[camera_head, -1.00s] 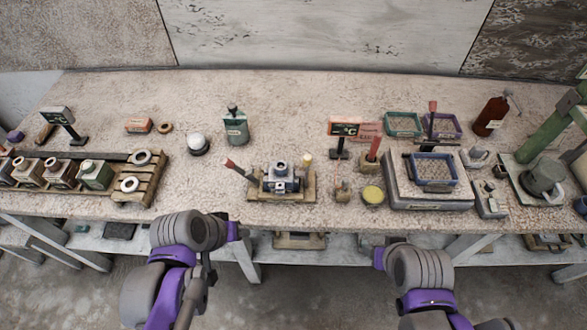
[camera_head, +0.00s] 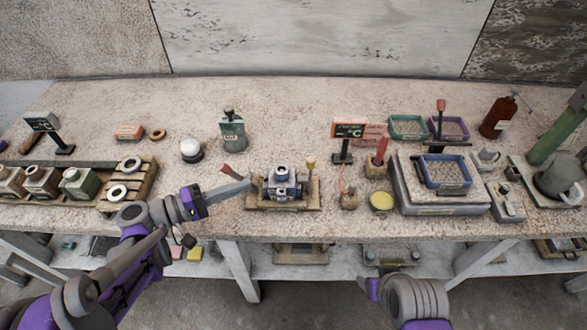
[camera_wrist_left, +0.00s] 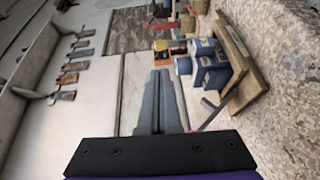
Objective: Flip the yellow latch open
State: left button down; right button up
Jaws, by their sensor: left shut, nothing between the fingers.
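The yellow latch (camera_head: 310,164) is a yellow-tipped lever standing upright at the right side of a small grey-blue fixture (camera_head: 283,186) on a wooden base. A red-tipped lever (camera_head: 229,171) leans out to the left on the fixture's other side. My left gripper (camera_head: 247,183) is shut and empty, its grey fingers pointing right at the fixture's left side, just by the red lever. My right gripper's fingers are not visible.
A scale with a blue tray (camera_head: 445,171) is further right. The table behind the fixture is clear.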

aim_at(309, 164)
pick_arm(q)
jog(key=shift+d, duration=0.1)
jog(key=p+x, duration=0.1)
jog(key=x, duration=1.3)
jog(key=shift+r, duration=0.1)
jog(key=shift+d+r+m+g+y+p, duration=0.35)
jog(key=shift+d+y+p, duration=0.15)
jog(key=shift+d+p, duration=0.25)
jog(key=d+f+m+g+y+p, duration=0.1)
jog(key=d+y+p, duration=0.1)
jog(key=d+y, duration=0.2)
jog(key=d, duration=0.3)
jog(key=shift+m+y, duration=0.35)
jog(key=shift+y, duration=0.05)
jog(key=shift+s+p, duration=0.15)
jog(key=shift+p, duration=0.15)
